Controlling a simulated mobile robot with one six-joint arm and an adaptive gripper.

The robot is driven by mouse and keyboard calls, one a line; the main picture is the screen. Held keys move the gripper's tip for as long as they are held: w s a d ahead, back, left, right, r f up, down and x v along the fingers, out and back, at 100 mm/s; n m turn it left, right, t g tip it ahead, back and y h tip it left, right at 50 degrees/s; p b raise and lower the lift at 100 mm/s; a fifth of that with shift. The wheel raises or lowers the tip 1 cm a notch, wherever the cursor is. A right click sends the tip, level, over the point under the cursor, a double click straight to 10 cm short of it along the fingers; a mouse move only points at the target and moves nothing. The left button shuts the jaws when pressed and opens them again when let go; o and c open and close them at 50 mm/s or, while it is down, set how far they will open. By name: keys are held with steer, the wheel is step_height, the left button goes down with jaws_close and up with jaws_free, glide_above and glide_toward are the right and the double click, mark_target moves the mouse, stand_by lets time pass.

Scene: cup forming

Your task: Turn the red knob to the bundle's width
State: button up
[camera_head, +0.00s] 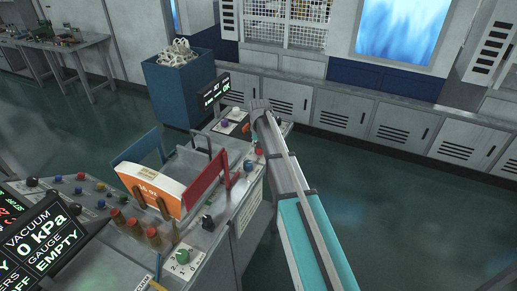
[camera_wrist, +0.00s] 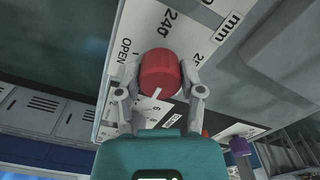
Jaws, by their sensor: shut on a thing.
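The red knob (camera_wrist: 159,72) fills the space between my gripper's (camera_wrist: 160,80) two fingers in the wrist view, one finger on each side of it. My gripper is shut on the knob. A white pointer (camera_wrist: 157,93) shows at the knob's lower edge. The white scale plate (camera_wrist: 133,30) around it reads "OPEN", "240" and "mm"; other marks are partly covered. In the head view my gripper (camera_head: 259,106) is at the far end of the console and mostly hides the knob. The orange-and-white bundle (camera_head: 155,187) stands between a blue plate (camera_head: 137,148) and a red plate (camera_head: 203,180).
The console (camera_head: 215,240) carries several buttons and a small lit display (camera_head: 215,90). A purple knob (camera_wrist: 239,146) lies beside my gripper in the wrist view. A blue bin (camera_head: 180,90) stands behind the console. Floor to the right is clear up to grey cabinets (camera_head: 345,115).

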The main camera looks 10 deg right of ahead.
steer(key=shift+w+n, duration=0.15)
steer(key=shift+n, duration=1.05)
steer(key=o, duration=1.2)
steer(key=shift+c, duration=0.2)
